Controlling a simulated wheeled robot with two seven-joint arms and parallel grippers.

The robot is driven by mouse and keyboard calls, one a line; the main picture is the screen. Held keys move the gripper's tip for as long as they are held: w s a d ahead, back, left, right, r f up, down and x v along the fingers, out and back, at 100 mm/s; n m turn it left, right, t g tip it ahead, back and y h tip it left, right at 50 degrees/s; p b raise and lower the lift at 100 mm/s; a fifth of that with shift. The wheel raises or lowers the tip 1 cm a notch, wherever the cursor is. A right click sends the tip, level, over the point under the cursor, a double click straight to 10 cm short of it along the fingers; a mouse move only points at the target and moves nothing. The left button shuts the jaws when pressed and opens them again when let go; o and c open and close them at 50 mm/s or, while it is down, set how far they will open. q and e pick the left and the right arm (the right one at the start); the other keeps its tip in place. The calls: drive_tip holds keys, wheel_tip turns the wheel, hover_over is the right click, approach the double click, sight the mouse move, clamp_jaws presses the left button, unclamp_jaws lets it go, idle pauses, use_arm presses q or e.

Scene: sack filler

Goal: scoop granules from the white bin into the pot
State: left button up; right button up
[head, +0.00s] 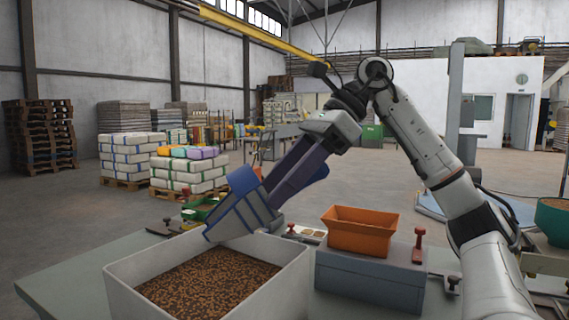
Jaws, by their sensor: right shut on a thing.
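A blue scoop (240,208) is held tilted over the back rim of the white bin (135,277). My right gripper (279,188) is shut on it, with its arm reaching in from the right. I cannot see into the scoop, so its load is hidden. Brown granules (215,281) cover the floor of the bin, below the scoop. An orange tapered pot (360,232) stands upright on a grey-blue box, right of the bin; its inside is mostly hidden. My left gripper is out of view.
The grey-blue box (368,278) stands close beside the bin. A red-handled tool (418,246) stands at its right end. A green round vessel (553,220) is at the far right. The grey-green table (75,275) is clear at left. Stacked sacks stand on pallets behind.

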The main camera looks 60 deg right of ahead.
drive_tip(key=shift+w+a+r+g+h+p, duration=0.3)
drive_tip(key=shift+r+p, duration=0.3)
drive_tip(key=shift+p, duration=0.4)
drive_tip(key=p, duration=0.3)
drive_tip(key=w+a+r+g+h+p, duration=0.1)
drive_tip(key=p, duration=0.2)
drive_tip(key=shift+r, duration=0.3)
drive_tip(key=g+h+p, duration=0.1)
drive_tip(key=p, duration=0.2)
drive_tip(key=shift+w+a+r+p, duration=0.3)
drive_tip(key=shift+w+a, duration=0.1)
drive_tip(key=shift+w+a+g+p, duration=0.1)
drive_tip(key=shift+g+p, duration=0.2)
drive_tip(key=shift+p, duration=0.25)
drive_tip(key=w+a+r+g+h+p, duration=0.1)
drive_tip(key=w+a+g+h+p, duration=0.2)
drive_tip(key=w+a+g+h, duration=0.2)
drive_tip(key=shift+w+a+r+h+p, duration=0.3)
drive_tip(key=shift+w+a+r+h, duration=0.1)
drive_tip(key=shift+w+a, duration=0.2)
